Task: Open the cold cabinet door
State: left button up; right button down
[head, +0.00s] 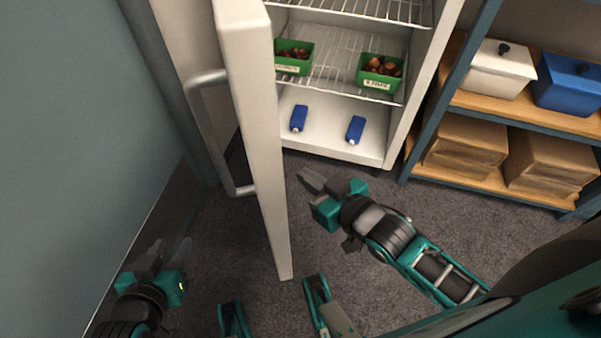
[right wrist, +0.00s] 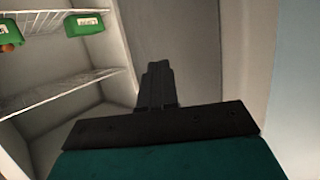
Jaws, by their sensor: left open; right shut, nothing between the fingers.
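The cold cabinet door (head: 262,140) is white and stands swung open toward me, edge-on in the head view. Its grey bar handle (head: 208,135) is on the door's left face. The open cabinet (head: 330,135) shows wire shelves and a white floor. My right gripper (head: 312,183) is shut and empty, just right of the door and in front of the cabinet opening; its dark fingers (right wrist: 157,85) show in the right wrist view. My left gripper (head: 168,256) is open and empty at the lower left, apart from the door and handle.
Two green bins (head: 293,57) (head: 380,72) of chestnuts sit on a wire shelf. Two blue objects (head: 299,118) (head: 355,129) lie on the cabinet floor. A shelf rack (head: 520,118) with boxes stands right. A wall (head: 75,120) is close on the left. Grey floor (head: 340,240) lies between.

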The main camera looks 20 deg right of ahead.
jog(key=s+d+r+n+g+y+b, duration=0.1)
jog(key=d+r+n+g+y, duration=0.1)
jog(key=d+n+g+y, duration=0.45)
jog(key=s+d+r+n+g+y+b, duration=0.1)
jog(key=s+d+r+n+g+y, duration=0.1)
jog(key=d+n+g+y, duration=0.4)
jog(key=w+a, duration=0.1)
jog(key=a, duration=1.4)
jog(key=shift+w+r+n+b, duration=0.15)
jog(key=shift+r+n+b, duration=0.05)
jog(key=shift+n+b, duration=0.2)
jog(key=shift+a, duration=0.15)
